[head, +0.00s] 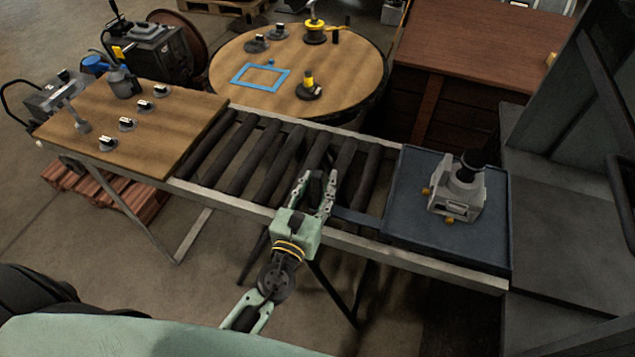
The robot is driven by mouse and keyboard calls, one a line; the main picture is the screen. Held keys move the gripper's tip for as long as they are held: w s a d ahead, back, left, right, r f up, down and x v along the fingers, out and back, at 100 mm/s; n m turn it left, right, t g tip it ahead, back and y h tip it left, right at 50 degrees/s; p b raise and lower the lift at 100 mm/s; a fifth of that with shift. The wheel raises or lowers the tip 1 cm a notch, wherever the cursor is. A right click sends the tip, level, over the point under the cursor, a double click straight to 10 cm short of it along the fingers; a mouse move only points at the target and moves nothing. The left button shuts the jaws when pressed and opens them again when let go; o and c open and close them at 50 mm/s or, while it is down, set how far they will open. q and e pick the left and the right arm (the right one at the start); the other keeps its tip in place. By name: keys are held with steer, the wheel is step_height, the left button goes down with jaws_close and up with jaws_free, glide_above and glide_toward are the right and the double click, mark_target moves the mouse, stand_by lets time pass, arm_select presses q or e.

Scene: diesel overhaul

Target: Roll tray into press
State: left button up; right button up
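The dark blue-grey tray (412,182) lies flat at the right end of the roller table, its right edge beside the press bed. A grey metal part with yellow fittings (457,196) and a dark upright cylinder stands on it. A flat dark bar (357,219) reaches left from the tray toward my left gripper. The press (570,240) is the dark grey machine at the right edge, only partly in view. My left gripper (318,178) is over the rollers, left of the tray, with its fingers spread. Whether it touches the bar is unclear. My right gripper is not in view.
The roller table (245,150) has bare dark rollers left of the tray. A wooden bench top (175,110) with several small parts adjoins its left end. A round wooden table (235,55) and a brown cabinet (480,40) stand behind.

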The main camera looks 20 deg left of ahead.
arm_select(q)
steer(key=shift+c, duration=0.4)
jaws_close()
